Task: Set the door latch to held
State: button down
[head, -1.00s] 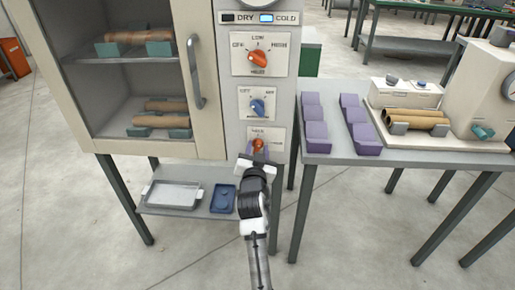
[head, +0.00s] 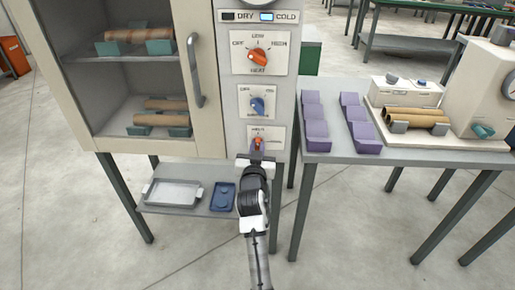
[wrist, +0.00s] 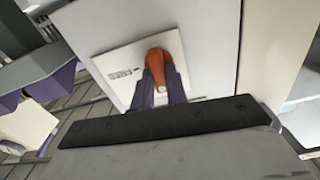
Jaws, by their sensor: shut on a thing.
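The door latch is an orange knob on the lowest white plate of the cabinet's control column; it shows in the wrist view (wrist: 168,66) and, small, in the head view (head: 257,141). My gripper (wrist: 162,84) has its two purple fingers shut on the orange knob from either side. In the head view my gripper (head: 257,152) reaches up to the plate and covers its lower part. The plate's label (wrist: 125,74) is partly seen and too blurred to read. I cannot tell the latch's exact setting.
The cabinet's glass door (head: 205,110) is to the left, with rolls on racks inside. An orange dial (head: 258,56) and a blue dial (head: 257,105) sit above the latch. A table (head: 400,155) with purple blocks stands right. A low shelf (head: 185,212) holds trays.

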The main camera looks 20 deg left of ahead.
jog(key=shift+n, duration=0.6)
jog(key=c, duration=1.4)
grip_release()
jog(key=b+v, duration=0.2)
jog(key=v, duration=1.1)
jog(key=shift+s+b, duration=0.3)
jog(key=shift+s, duration=0.1)
